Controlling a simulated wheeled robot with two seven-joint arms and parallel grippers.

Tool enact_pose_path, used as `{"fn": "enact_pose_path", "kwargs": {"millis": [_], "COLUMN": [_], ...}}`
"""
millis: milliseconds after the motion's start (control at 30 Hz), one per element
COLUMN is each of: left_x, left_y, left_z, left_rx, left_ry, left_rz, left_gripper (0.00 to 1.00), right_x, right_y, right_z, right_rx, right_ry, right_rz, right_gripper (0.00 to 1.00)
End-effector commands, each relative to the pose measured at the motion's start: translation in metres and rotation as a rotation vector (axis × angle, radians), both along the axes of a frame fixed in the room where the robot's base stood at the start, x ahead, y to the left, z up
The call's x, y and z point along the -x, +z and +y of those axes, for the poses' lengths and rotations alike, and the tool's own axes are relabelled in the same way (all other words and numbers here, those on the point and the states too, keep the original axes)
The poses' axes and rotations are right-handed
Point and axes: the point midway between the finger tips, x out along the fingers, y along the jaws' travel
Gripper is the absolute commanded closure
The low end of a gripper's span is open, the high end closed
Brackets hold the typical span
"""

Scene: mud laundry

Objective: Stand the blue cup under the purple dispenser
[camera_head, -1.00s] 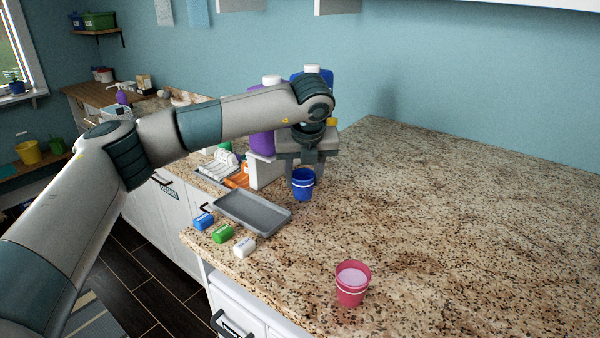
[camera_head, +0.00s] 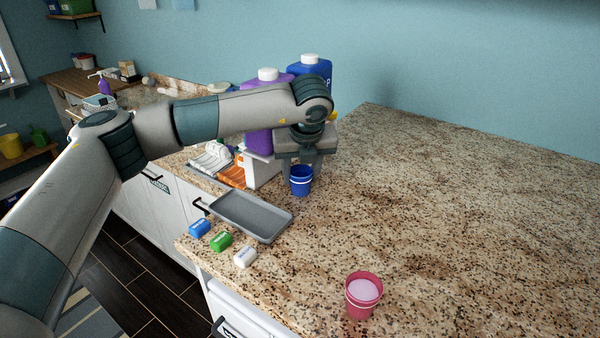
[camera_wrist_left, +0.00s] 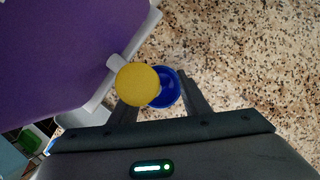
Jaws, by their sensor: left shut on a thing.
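The blue cup (camera_head: 301,183) is upright between the fingers of my left gripper (camera_head: 301,167), which is shut on it. The purple dispenser (camera_head: 257,141) stands just left of and behind the gripper, partly hidden by my arm. In the left wrist view the cup (camera_wrist_left: 171,87) sits between the fingertips (camera_wrist_left: 160,95). There a yellow round part (camera_wrist_left: 138,85), beside the purple dispenser (camera_wrist_left: 60,50), overlaps the cup's left side from above. I cannot tell whether the cup's base touches the counter. My right gripper is not in view.
A blue dispenser (camera_head: 313,70) stands beside the purple one. A grey tray (camera_head: 247,214) lies in front, with blue, green and white blocks (camera_head: 221,241) near the counter edge. A pink cup (camera_head: 362,307) with pale contents stands at the front. The counter's right side is clear.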

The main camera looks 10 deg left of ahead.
Motion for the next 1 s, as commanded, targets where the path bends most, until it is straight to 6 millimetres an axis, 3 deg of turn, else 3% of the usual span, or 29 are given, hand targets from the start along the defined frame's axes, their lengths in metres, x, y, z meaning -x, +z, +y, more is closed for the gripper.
{"fn": "enact_pose_path", "kwargs": {"millis": [33, 67, 333, 567, 600, 767, 1000], "left_x": [0.0, 0.0, 0.0, 0.0, 0.001, 0.008, 0.023], "left_y": [-0.002, -0.001, 0.0, 0.004, 0.004, 0.021, 0.06], "left_z": [0.0, 0.0, 0.0, 0.0, -0.001, -0.004, -0.01], "left_rx": [0.0, 0.0, 0.0, 0.0, 0.0, 0.001, 0.001], "left_ry": [0.001, 0.0, 0.0, 0.0, 0.0, -0.001, -0.001], "left_rz": [0.0, 0.0, 0.0, 0.0, -0.001, -0.004, -0.005], "left_gripper": [0.82, 0.51, 0.5, 0.5, 0.5, 0.5, 0.5], "right_x": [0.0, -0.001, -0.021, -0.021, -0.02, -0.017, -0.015], "right_y": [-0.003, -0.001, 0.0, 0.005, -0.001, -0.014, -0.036], "right_z": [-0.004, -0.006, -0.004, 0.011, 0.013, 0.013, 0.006], "right_rx": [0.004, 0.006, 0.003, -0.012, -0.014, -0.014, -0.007], "right_ry": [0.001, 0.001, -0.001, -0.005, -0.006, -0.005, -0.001], "right_rz": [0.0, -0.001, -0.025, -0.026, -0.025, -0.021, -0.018], "right_gripper": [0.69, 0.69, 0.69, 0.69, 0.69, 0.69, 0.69]}}
